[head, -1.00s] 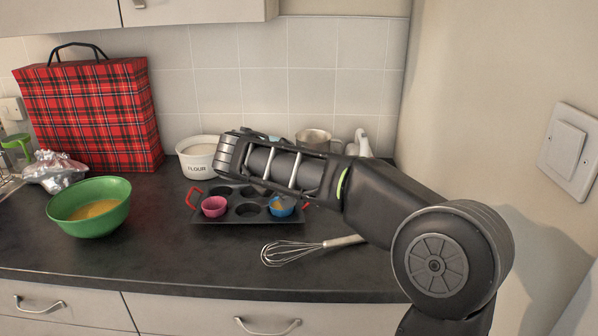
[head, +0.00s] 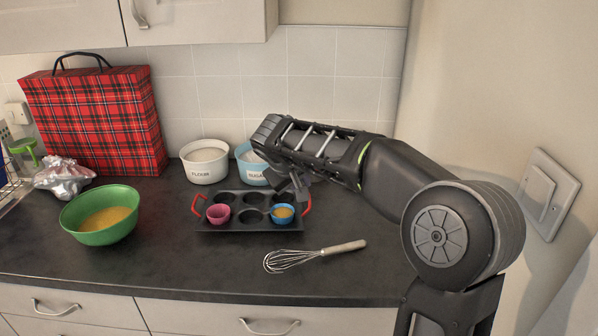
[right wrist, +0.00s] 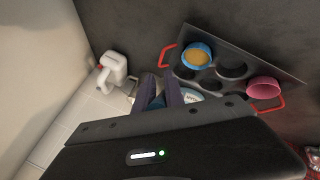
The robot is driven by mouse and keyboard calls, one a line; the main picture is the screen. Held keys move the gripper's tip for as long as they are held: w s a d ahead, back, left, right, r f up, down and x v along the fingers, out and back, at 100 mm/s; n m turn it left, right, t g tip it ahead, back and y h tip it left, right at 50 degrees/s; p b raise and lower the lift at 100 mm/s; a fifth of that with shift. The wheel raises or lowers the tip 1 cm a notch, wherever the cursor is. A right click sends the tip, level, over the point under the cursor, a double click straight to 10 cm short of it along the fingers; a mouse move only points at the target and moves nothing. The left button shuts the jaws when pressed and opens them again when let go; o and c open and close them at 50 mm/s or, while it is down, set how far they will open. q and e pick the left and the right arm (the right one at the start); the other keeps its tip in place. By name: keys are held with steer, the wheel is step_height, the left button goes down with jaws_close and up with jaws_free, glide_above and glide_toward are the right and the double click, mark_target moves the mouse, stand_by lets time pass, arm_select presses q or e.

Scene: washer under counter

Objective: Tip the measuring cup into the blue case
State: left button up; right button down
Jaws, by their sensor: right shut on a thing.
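The blue case (head: 283,213) sits upright in the front right hollow of the dark muffin tray (head: 245,226), with yellow batter in it. It also shows in the right wrist view (right wrist: 197,56). My right gripper (head: 300,188) is behind and above the case, pointing down near the tray's back right corner. Its fingers (right wrist: 160,92) are shut on the measuring cup, which is small and mostly hidden, so its tilt cannot be told. My left gripper is not in view.
A pink case (head: 218,214) sits in the tray's front left hollow. A flour bowl (head: 205,163) and a sugar bowl (head: 250,166) stand behind. A whisk (head: 312,256) lies in front, a green bowl of batter (head: 102,215) at left. A white jug (right wrist: 115,68) stands near the wall.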

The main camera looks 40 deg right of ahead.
arm_select(q)
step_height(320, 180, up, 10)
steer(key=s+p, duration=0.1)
steer(key=p, duration=0.9)
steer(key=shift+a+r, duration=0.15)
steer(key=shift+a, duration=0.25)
arm_select(e)
steer(key=shift+d+r+m+y, duration=0.25)
steer(key=shift+r+y, duration=0.35)
steer(key=shift+y, duration=0.55)
steer(key=shift+d+r+m+y, duration=0.3)
steer(key=shift+r+y, duration=0.35)
steer(key=shift+y, duration=0.55)
steer(key=shift+d+r+m+y, duration=0.25)
steer(key=shift+r+y, duration=0.35)
steer(key=shift+y, duration=0.55)
